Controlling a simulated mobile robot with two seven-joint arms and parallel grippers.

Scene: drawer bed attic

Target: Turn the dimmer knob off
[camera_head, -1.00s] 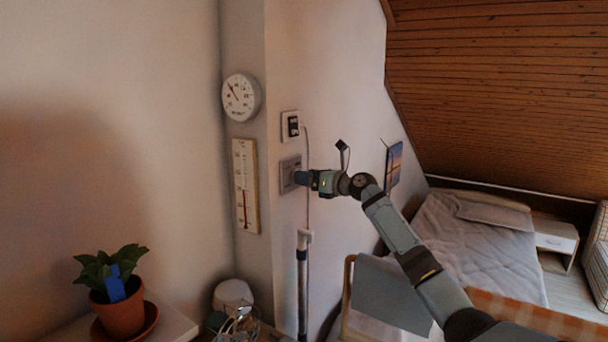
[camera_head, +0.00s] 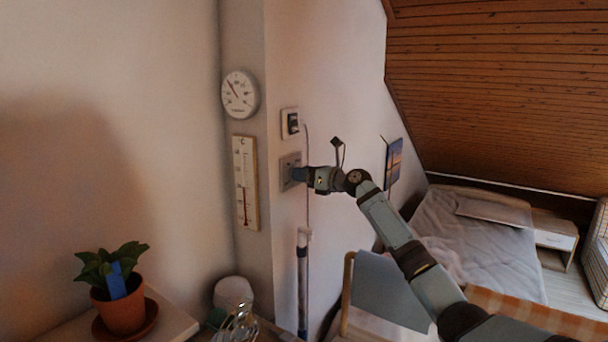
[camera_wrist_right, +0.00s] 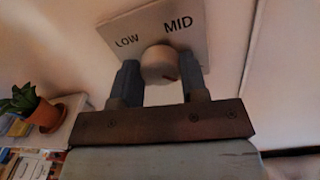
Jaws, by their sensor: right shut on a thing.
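The dimmer knob (camera_wrist_right: 159,64) is a round pale knob with a small red mark, on a square wall plate (camera_wrist_right: 185,18) lettered LOW and MID. The red mark sits at the knob's lower right in the right wrist view. My right gripper (camera_wrist_right: 159,72) has one finger on each side of the knob and is shut on it. In the head view the plate (camera_head: 287,164) is on the wall, and my right gripper (camera_head: 296,174) reaches it from the right, hiding the knob. My left gripper is out of view.
A black-centred switch or socket (camera_head: 291,122) is just above the plate. A round dial (camera_head: 240,94) and a thermometer (camera_head: 244,182) hang to the left. A potted plant (camera_head: 119,316) stands lower left; a grey-blue panel (camera_head: 388,290) is below my arm.

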